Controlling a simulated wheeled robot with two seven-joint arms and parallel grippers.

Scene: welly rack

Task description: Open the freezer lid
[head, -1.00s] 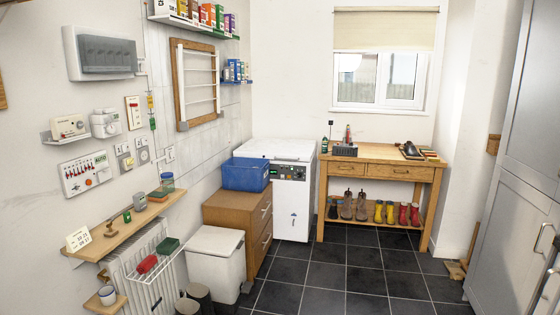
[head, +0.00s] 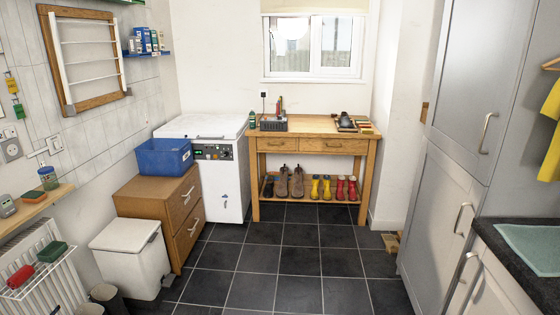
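The white chest freezer (head: 222,178) stands against the back wall, left of the wooden bench. Its flat white lid (head: 203,126) looks shut. A dark control panel with a green part shows at the top of its front. A blue crate (head: 164,157) on the brown drawer unit stands in front of the freezer's left side and hides part of it and of the lid's near edge. Neither of my grippers is in view.
The brown drawer unit (head: 160,211) and a white bin (head: 130,258) stand at the left. A wooden bench (head: 312,136) with boots on its lower shelf stands right of the freezer. Grey cupboards (head: 455,160) line the right. The dark tiled floor (head: 285,262) in the middle is clear.

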